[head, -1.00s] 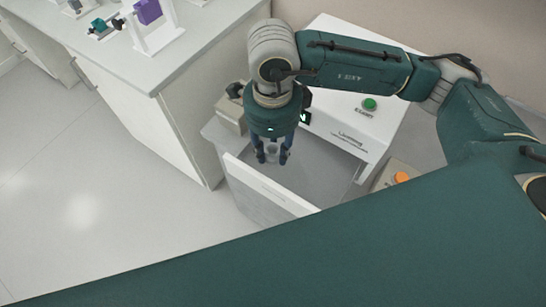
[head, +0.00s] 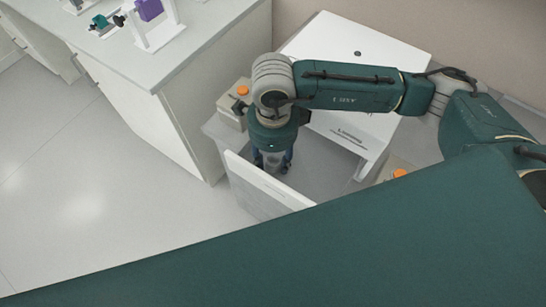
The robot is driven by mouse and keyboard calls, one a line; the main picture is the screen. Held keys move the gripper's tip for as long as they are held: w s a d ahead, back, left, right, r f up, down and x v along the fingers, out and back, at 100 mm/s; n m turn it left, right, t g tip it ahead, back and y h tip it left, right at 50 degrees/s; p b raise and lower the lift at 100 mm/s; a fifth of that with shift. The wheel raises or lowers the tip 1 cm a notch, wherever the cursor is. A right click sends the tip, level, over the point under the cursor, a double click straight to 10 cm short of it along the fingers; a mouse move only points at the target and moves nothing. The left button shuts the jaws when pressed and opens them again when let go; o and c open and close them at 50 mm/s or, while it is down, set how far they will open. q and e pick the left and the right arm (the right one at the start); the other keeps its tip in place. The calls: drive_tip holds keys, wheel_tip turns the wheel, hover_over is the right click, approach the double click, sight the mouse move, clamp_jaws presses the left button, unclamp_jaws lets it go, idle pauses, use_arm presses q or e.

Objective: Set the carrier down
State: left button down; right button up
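My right gripper (head: 272,164) points down inside an open-topped, white-walled bay (head: 268,190). A small pale grey piece, which looks like the carrier (head: 273,158), shows between its two dark fingers. The fingers appear to be shut on it. Its lower end is hard to make out, so I cannot tell whether it touches the bay floor. My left gripper is not in view.
A white cabinet (head: 352,55) stands behind the bay, partly covered by my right arm. Beige boxes with orange buttons (head: 242,90) (head: 399,172) sit on both sides. A white bench (head: 150,60) with a purple block (head: 148,10) stands left. Floor at left is clear.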

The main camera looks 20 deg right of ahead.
drive_tip(key=shift+o, duration=0.2)
drive_tip(key=shift+r, duration=0.15)
drive_tip(key=shift+r, duration=0.2)
wheel_tip(320, 180, up, 12)
drive_tip(key=b, duration=0.3)
drive_tip(key=shift+f, duration=0.15)
